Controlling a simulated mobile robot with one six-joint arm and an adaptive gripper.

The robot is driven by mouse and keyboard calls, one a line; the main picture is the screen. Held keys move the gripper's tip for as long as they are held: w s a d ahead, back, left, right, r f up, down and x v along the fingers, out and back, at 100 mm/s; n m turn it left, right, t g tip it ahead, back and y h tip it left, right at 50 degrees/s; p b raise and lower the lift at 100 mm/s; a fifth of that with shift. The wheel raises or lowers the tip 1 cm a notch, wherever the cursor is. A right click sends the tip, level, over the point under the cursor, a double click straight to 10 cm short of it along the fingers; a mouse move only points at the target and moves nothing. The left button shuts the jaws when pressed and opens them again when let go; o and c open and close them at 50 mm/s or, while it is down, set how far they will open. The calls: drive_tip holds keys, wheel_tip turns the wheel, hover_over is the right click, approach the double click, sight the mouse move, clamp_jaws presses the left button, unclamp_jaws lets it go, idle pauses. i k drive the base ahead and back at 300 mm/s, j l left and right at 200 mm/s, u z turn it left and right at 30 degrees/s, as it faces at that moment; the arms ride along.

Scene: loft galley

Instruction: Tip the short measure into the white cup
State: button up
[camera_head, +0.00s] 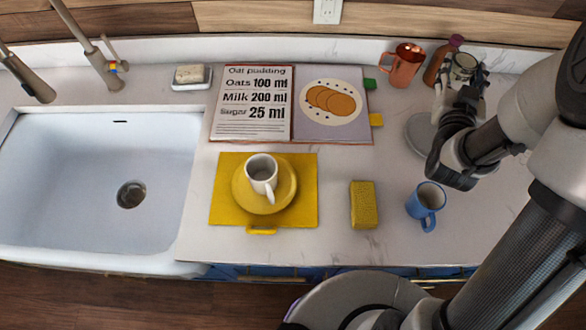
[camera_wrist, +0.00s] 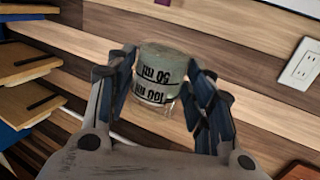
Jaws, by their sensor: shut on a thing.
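The white cup (camera_head: 261,174) stands upright on a yellow saucer (camera_head: 285,195), its handle toward the front. My gripper (camera_head: 464,80) is at the back right of the counter, well away from the white cup. It is shut on a short clear measure (camera_head: 464,62), held above the counter. In the wrist view the measure (camera_wrist: 156,76) sits between both fingers of my gripper (camera_wrist: 160,82). Its dark 50 ml and 100 ml marks appear upside down in that view. I cannot tell what it contains.
The saucer is on a yellow mat (camera_head: 222,210). A yellow sponge (camera_head: 363,205) and a blue mug (camera_head: 426,201) stand to its right. A recipe book (camera_head: 250,132) lies behind. A copper mug (camera_head: 402,66) and brown bottle (camera_head: 436,68) stand near my gripper. The sink (camera_head: 80,170) is left.

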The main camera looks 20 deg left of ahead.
sight(261, 170)
drive_tip(key=u, duration=1.2)
drive_tip(key=k+j+z, duration=0.5)
drive_tip(key=k+j, duration=0.25)
drive_tip(key=j, duration=0.15)
drive_tip(key=k+j+z, duration=0.5)
drive_tip(key=k, duration=0.35)
drive_tip(key=j, duration=0.1)
